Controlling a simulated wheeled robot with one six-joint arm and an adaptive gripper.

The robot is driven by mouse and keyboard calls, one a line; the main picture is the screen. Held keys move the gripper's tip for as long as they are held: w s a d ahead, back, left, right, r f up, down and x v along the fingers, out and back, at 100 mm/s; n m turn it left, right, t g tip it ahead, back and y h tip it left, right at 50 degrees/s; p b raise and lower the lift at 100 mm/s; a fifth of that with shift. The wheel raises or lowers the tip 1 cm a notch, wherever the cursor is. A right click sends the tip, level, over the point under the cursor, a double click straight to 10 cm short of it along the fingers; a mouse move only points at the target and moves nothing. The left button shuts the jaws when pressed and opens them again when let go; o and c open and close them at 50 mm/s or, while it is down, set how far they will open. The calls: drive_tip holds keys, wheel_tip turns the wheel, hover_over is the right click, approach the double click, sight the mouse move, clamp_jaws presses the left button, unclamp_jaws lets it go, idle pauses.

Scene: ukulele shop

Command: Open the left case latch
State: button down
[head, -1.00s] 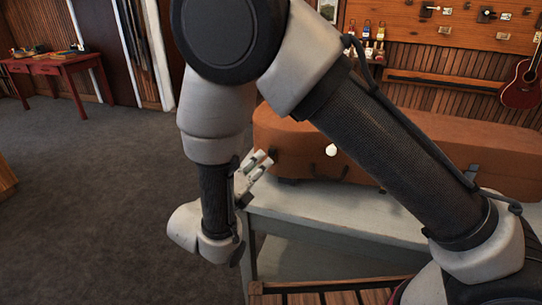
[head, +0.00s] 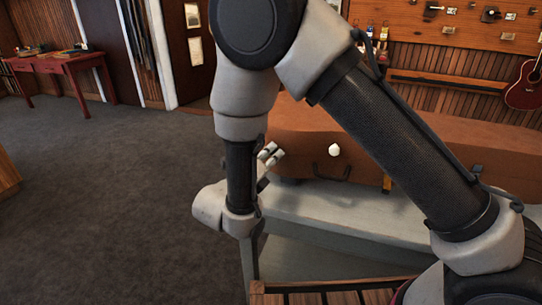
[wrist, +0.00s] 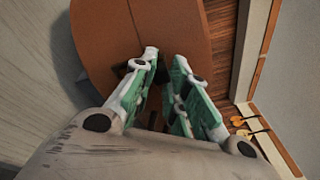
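A long orange-brown instrument case (head: 305,135) lies on a pale grey bench, partly hidden behind my arm. A dark handle (head: 333,172) and a round white piece (head: 334,150) show on its front. My gripper (head: 270,152) is at the case's left end. In the wrist view my gripper (wrist: 166,58) has its two green-padded fingers apart, with no object clearly held. The case (wrist: 108,30) lies just beyond the fingertips. A small dark piece (wrist: 122,70) is beside the left fingertip; I cannot tell whether it is the left latch.
The bench top (head: 350,207) is clear in front of the case. A wooden slatted surface (head: 320,290) is at the front edge. A red table (head: 70,66) stands far left, with open carpet (head: 110,190) between. A red guitar (head: 524,85) hangs at right.

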drive_tip(key=shift+s+a+f+m+t+h, duration=0.15)
drive_tip(key=shift+s+f+m+t+h, duration=0.25)
drive_tip(key=shift+t+h, duration=0.4)
drive_tip(key=shift+s+a+f+m+t+h, duration=0.1)
drive_tip(key=shift+s+f+m+t+h, duration=0.3)
drive_tip(key=shift+t, duration=0.6)
drive_tip(key=shift+w+f, duration=0.1)
drive_tip(key=c, duration=1.4)
unclamp_jaws()
drive_tip(key=shift+o, duration=0.2)
drive_tip(key=v, duration=1.2)
